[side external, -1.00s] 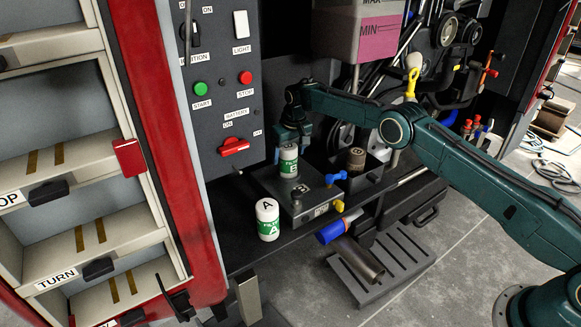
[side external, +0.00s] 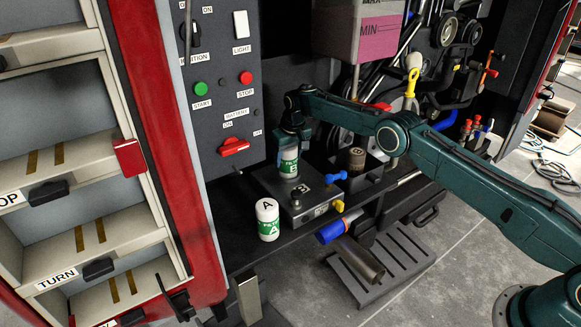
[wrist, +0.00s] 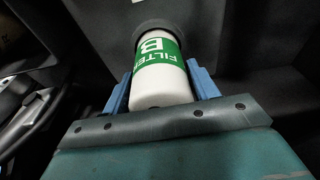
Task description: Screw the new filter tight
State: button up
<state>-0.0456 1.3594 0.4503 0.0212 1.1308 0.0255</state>
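A white filter with a green band marked B (side external: 289,162) stands upright over the dark filter block (side external: 298,198). In the wrist view the filter (wrist: 160,72) sits between my two blue fingers, its far end against a dark round seat. My gripper (wrist: 162,88) is shut on it from above, with the fingers along both sides. In the side view my gripper (side external: 291,150) covers the filter's top. The thread is hidden, so tightness cannot be told. A second filter, marked A (side external: 268,220), stands upright on the shelf to the front left, apart from my gripper.
A brownish used-looking filter (side external: 356,159) stands in a black bin (side external: 374,178) right of the block. A blue-handled valve (side external: 336,178) and a yellow fitting (side external: 338,206) are close by. The switch panel (side external: 219,100) rises behind left.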

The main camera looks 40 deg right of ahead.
jog(key=c, duration=0.7)
jog(key=shift+m+h, duration=0.3)
jog(key=shift+m, duration=1.1)
jog(key=o, duration=1.6)
jog(key=shift+o, duration=0.2)
jog(key=shift+r, duration=0.1)
jog(key=shift+v, duration=2.9)
jog(key=shift+c, duration=0.5)
